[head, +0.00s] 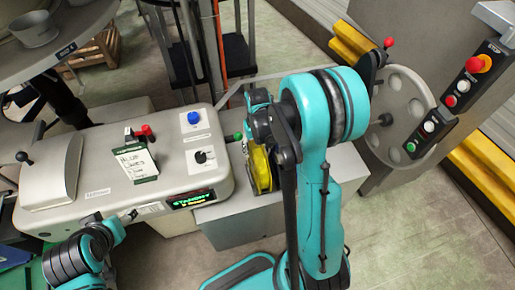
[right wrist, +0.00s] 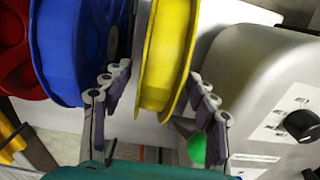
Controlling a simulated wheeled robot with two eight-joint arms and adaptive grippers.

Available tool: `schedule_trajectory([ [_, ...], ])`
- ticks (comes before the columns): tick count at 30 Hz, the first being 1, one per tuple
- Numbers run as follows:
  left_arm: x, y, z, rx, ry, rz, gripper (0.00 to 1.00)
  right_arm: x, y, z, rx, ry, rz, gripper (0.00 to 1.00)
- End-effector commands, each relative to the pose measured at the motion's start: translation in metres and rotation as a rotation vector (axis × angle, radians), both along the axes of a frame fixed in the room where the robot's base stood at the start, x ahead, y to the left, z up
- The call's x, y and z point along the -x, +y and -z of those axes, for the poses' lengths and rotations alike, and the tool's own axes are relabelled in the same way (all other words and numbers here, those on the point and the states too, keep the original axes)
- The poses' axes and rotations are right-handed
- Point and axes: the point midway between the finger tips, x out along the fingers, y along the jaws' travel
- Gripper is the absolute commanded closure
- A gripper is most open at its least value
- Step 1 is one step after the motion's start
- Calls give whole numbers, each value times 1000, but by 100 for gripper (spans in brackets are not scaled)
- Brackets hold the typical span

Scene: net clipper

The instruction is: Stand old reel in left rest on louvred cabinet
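A yellow reel (head: 260,168) stands on edge beside the beige machine in the head view, partly hidden by my right arm. In the right wrist view the yellow reel (right wrist: 167,55) lies between the fingers of my right gripper (right wrist: 160,105). Gaps show on both sides, so the gripper is open around its lower edge. A blue reel (right wrist: 78,50) and a red reel (right wrist: 14,60) stand to its left. I cannot tell which reel is the old one. A grey cabinet (head: 238,222) sits below; no louvres or left rest show clearly. My left gripper (head: 130,215) is near the machine's front, its fingers unclear.
The beige machine (head: 190,150) has a blue knob, a green-tipped lever (head: 238,136) close to the yellow reel, and a note card (head: 134,163). A round grey plate (head: 400,115) and button panel (head: 460,92) stand right. Floor is open at lower right.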

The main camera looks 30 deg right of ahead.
Motion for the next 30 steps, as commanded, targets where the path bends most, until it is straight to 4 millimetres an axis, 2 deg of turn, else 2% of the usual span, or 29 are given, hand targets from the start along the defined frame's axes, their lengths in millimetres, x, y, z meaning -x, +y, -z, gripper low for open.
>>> schedule_trajectory([
  [7,0,0,-1,0,0,0,40,0,0,-1,0,0,0,41],
  [10,0,0,-4,0,0,0,40,0,0,-9,0,0,0,41],
  [14,0,0,-12,0,0,0,40,0,0,-32,0,0,0,41],
  [21,0,0,-26,0,0,0,40,0,0,-86,0,0,0,41],
  [25,0,0,-30,0,0,0,40,0,0,-107,0,0,0,41],
  [30,0,0,-33,0,0,0,40,1,1,-122,1,-4,-2,41],
])
